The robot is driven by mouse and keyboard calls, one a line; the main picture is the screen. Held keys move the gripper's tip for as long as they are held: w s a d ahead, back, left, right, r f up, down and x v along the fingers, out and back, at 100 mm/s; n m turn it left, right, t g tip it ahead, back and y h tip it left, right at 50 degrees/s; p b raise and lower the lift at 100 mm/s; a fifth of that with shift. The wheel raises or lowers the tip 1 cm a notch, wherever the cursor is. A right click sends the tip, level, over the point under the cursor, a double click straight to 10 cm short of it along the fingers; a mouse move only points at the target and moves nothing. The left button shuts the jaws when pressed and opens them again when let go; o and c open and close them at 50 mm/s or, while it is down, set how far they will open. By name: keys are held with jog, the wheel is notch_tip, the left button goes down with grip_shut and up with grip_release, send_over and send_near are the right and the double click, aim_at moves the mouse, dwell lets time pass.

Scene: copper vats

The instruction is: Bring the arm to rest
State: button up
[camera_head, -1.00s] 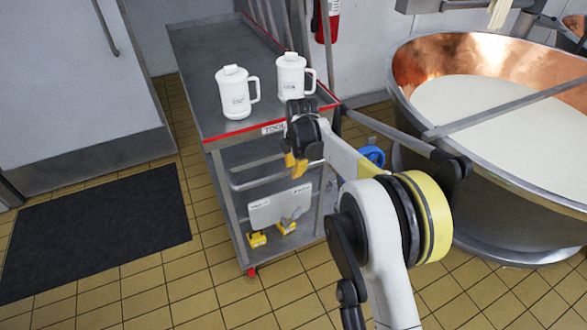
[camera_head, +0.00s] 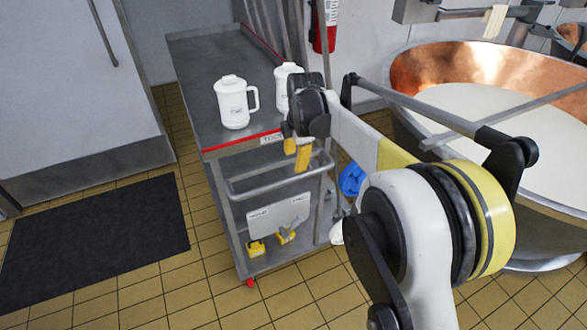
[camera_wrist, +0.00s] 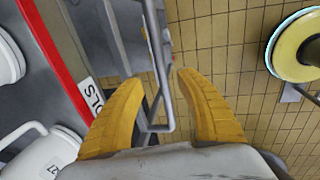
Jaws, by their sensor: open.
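My gripper (camera_head: 297,157) hangs in front of the cart's near end in the head view, with its yellow fingers pointing down. In the wrist view the two yellow fingers (camera_wrist: 160,105) are spread apart with nothing between them. My arm runs from the lower right up to the gripper, with its elbow raised. The cart's metal handle rail lies below the fingers in the wrist view; I cannot tell the exact gap.
A grey cart (camera_head: 203,62) holds two white jugs, one clear (camera_head: 233,102) and one partly behind my gripper (camera_head: 287,75). A copper vat (camera_head: 430,62) of white liquid stands right. A black mat (camera_head: 95,240) lies left. A fire extinguisher (camera_head: 325,28) hangs behind.

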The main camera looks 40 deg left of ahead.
jog(key=shift+d+r, duration=0.15)
jog(key=shift+r, duration=0.55)
